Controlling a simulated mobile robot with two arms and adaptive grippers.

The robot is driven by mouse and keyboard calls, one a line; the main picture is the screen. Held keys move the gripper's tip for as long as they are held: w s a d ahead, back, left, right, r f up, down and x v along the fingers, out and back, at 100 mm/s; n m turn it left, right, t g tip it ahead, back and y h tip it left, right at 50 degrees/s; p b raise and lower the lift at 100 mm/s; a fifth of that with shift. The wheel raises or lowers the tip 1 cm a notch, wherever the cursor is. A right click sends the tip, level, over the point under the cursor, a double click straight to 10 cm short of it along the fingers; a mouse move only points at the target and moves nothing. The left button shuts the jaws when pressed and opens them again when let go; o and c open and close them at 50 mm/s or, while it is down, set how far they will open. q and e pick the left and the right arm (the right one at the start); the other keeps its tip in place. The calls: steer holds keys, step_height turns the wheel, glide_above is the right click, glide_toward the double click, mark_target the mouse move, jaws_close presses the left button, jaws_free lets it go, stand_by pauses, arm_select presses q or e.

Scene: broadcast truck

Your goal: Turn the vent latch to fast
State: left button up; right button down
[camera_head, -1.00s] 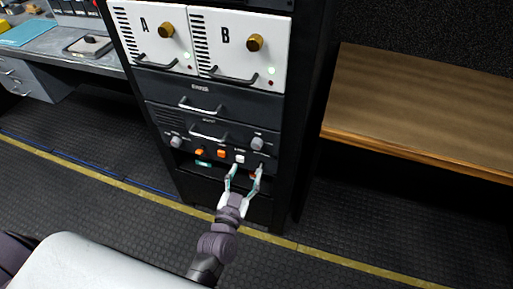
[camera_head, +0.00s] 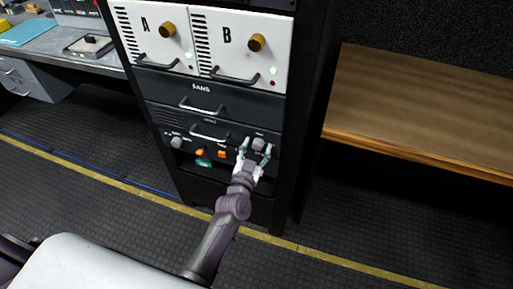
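My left gripper (camera_head: 257,147) is in front of the lower panel of the black rack. Its two fingers are spread, one on each side of a grey knob (camera_head: 258,144) at the panel's right. I cannot tell whether they touch it. Another grey knob (camera_head: 176,142) is at the panel's left. An orange control (camera_head: 221,154) sits between them, with a smaller orange one (camera_head: 200,153) above a green patch (camera_head: 203,162). The panel labels are too small to read, so I cannot tell which part is the vent latch. My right gripper is not in view.
Above are a drawer front marked FANS (camera_head: 238,100) and white units A (camera_head: 152,38) and B (camera_head: 238,46) with brass knobs and handles. A wooden bench (camera_head: 420,110) stands at right, a grey desk (camera_head: 60,48) at left. The floor before the rack is clear.

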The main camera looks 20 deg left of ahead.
arm_select(q)
steer(key=c, duration=1)
steer(key=shift+n, duration=0.3)
steer(key=n+p, duration=0.1)
steer(key=n, duration=0.2)
steer(key=shift+r+n, duration=0.1)
steer(key=shift+n, duration=0.3)
steer(key=n, duration=0.4)
steer(key=shift+a+p, duration=0.1)
steer(key=shift+p, duration=0.3)
steer(key=n, duration=0.4)
steer(key=shift+n+h, duration=0.3)
steer(key=shift+h, duration=0.1)
steer(key=shift+a+n+g+b, duration=0.1)
steer(key=shift+n+g+b, duration=0.35)
steer(key=shift+n, duration=1.75)
steer(key=o, duration=1.2)
steer(key=shift+c, duration=0.2)
